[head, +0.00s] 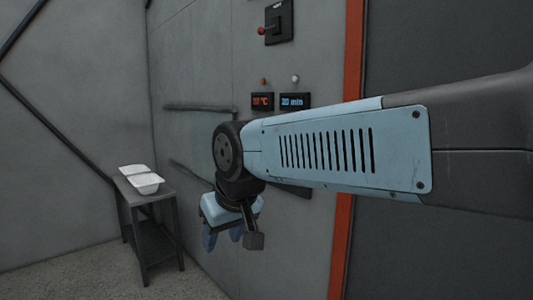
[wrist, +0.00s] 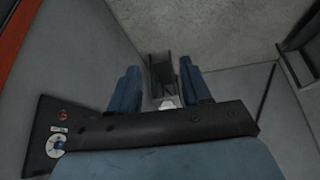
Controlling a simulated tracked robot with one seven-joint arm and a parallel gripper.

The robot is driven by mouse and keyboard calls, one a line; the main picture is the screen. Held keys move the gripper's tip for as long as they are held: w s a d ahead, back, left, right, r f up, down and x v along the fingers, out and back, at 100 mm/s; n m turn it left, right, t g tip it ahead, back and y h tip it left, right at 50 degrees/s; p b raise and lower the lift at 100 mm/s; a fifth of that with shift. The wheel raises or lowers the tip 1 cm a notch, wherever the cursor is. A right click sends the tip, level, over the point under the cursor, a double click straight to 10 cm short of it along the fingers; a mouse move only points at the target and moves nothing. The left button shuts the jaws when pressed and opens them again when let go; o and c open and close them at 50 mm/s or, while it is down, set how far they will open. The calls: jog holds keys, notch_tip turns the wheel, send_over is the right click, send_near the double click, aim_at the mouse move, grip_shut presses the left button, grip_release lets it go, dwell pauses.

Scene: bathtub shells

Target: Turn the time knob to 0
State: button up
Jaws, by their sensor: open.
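A blue display (head: 295,101) on the wall reads what looks like 20 min. A small white round piece (head: 295,79) sits just above it; I cannot tell whether this is the time knob. My gripper (head: 222,238) hangs low in front of the wall, pointing down, apart from the displays. Its two blue fingers are spread and empty in the wrist view (wrist: 160,90). My arm hides part of the wall.
A red display (head: 262,101) in °C, with an orange piece (head: 263,81) above it, is left of the blue one. A lever switch (head: 277,22) is higher up. A small table (head: 150,205) with white shells (head: 143,180) stands at left. Wall rails run nearby.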

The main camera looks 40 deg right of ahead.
jog(key=shift+o, duration=0.8)
jog(key=shift+w+d, duration=0.2)
jog(key=shift+o, duration=0.4)
jog(key=w+d+f+m+g+h, duration=0.2)
jog(key=w+d+m, duration=0.5)
jog(key=w+d, duration=0.4)
jog(key=d+g+h, duration=0.1)
jog(key=d, duration=0.2)
jog(key=shift+w+m+h, duration=0.15)
jog(key=shift+m+h, duration=0.15)
jog(key=shift+h, duration=0.1)
jog(key=w+d+f+m+g+h, duration=0.2)
jog(key=w+d+m+h, duration=0.3)
jog(key=w+d, duration=0.5)
jog(key=w+d+r+m+h, duration=0.3)
jog(key=w+d+r+h, duration=0.15)
jog(key=w, duration=0.25)
jog(key=w+d+r+m+h, duration=0.2)
jog(key=w+d+r+h, duration=0.15)
jog(key=w+h, duration=0.2)
jog(key=w+d+t, duration=0.1)
jog(key=d, duration=1.3)
jog(key=shift+w+f+y, duration=0.2)
jog(key=shift+w+y, duration=0.15)
jog(key=shift+y, duration=0.05)
jog(key=shift+c, duration=0.4)
